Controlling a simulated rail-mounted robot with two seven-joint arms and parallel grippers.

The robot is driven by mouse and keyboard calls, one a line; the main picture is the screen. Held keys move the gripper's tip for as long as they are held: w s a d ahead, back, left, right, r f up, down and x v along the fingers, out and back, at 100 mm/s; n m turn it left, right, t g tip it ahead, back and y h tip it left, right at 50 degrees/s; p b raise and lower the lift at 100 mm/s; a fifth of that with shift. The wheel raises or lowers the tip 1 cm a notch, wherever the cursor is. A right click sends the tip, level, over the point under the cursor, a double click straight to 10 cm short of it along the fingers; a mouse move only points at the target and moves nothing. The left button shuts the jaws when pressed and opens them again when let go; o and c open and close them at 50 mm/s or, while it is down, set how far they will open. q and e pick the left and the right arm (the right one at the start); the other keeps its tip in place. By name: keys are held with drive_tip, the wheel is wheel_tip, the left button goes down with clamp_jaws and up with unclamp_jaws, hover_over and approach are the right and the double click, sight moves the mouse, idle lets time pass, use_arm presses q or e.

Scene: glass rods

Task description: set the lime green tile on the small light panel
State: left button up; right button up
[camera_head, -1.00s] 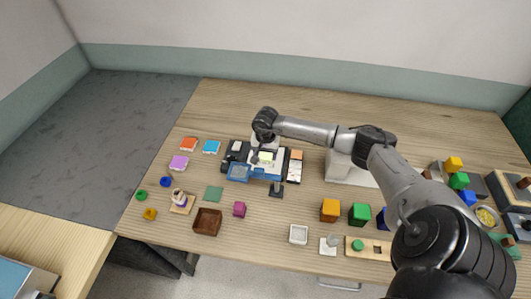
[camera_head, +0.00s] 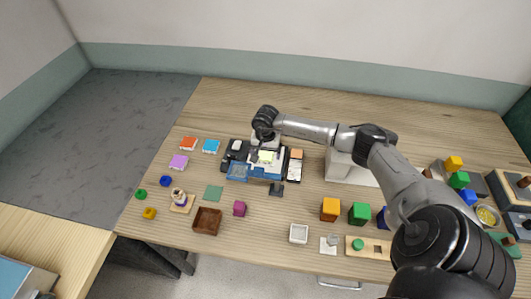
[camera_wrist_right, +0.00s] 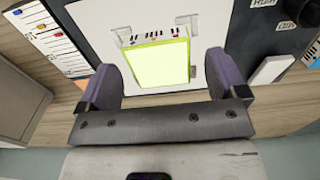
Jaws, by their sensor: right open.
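The lime green tile (camera_wrist_right: 158,62) is a pale, glowing-looking rectangle with a bright green edge. It lies on a white panel (camera_wrist_right: 205,20), which looks like the small light panel. The tile also shows in the head view (camera_head: 266,157), on the dark and blue equipment at the table's middle. My right gripper (camera_head: 262,151) is open right above it. In the right wrist view its two purple-grey fingers stand on either side of the tile, with a gap on each side. My left gripper is not in view.
Coloured blocks stand at the right. The back of the table is clear.

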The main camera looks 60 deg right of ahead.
wheel_tip(320, 180, up, 14)
drive_tip(key=shift+f+b, duration=0.25)
drive_tip(key=shift+b, duration=0.1)
